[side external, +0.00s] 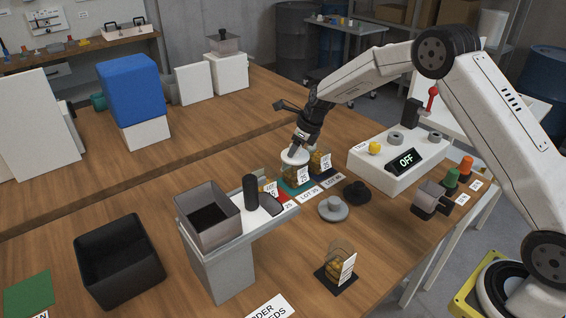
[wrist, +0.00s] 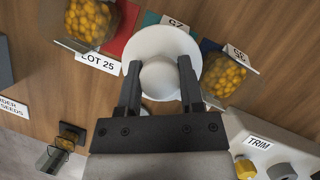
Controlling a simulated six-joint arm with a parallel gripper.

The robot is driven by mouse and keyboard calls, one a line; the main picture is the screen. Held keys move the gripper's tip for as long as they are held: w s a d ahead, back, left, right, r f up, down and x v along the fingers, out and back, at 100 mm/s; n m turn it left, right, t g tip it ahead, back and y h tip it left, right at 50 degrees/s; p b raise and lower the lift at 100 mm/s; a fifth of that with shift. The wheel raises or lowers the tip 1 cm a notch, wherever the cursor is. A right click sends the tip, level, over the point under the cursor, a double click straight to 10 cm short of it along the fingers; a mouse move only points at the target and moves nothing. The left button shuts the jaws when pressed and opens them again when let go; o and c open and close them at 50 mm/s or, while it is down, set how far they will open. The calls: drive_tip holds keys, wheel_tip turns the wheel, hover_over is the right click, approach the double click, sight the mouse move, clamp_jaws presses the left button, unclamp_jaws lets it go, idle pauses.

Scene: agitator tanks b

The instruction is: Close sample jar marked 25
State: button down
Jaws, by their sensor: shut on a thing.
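My gripper (wrist: 160,85) is shut on the round knob of a white lid (wrist: 162,45). In the side view the white lid (side external: 295,156) is at the mouth of the middle glass jar (side external: 291,172), which holds yellow-brown contents and stands on a teal mat. A tag on this jar (side external: 303,175) seems to read 25. I cannot tell whether the lid touches the rim. In the wrist view the lid hides most of this jar. Another filled jar (wrist: 225,78) stands to its right, its tag hard to read. A third (wrist: 90,22) is at left, by the LOT 25 label (wrist: 98,62).
A grey lid (side external: 333,209) and a black lid (side external: 357,191) lie in front of the jars. A white control box (side external: 400,160) reading OFF stands right. A grey hopper (side external: 207,215) stands left. Another tagged jar (side external: 338,268) stands near the front. Bare wood lies between.

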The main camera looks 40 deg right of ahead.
drive_tip(key=shift+f, duration=0.35)
drive_tip(key=shift+c, duration=0.7)
unclamp_jaws()
drive_tip(key=shift+v, duration=3.85)
drive_tip(key=s+a+n+h, duration=0.1)
drive_tip(key=s+a+n, duration=0.1)
drive_tip(key=s+n, duration=1.2)
drive_tip(key=s+a+f+n+g+h, duration=0.1)
drive_tip(key=s+a+n, duration=0.2)
drive_tip(key=s+n, duration=1.2)
drive_tip(key=shift+s+n, duration=0.25)
drive_tip(key=shift+n, duration=0.25)
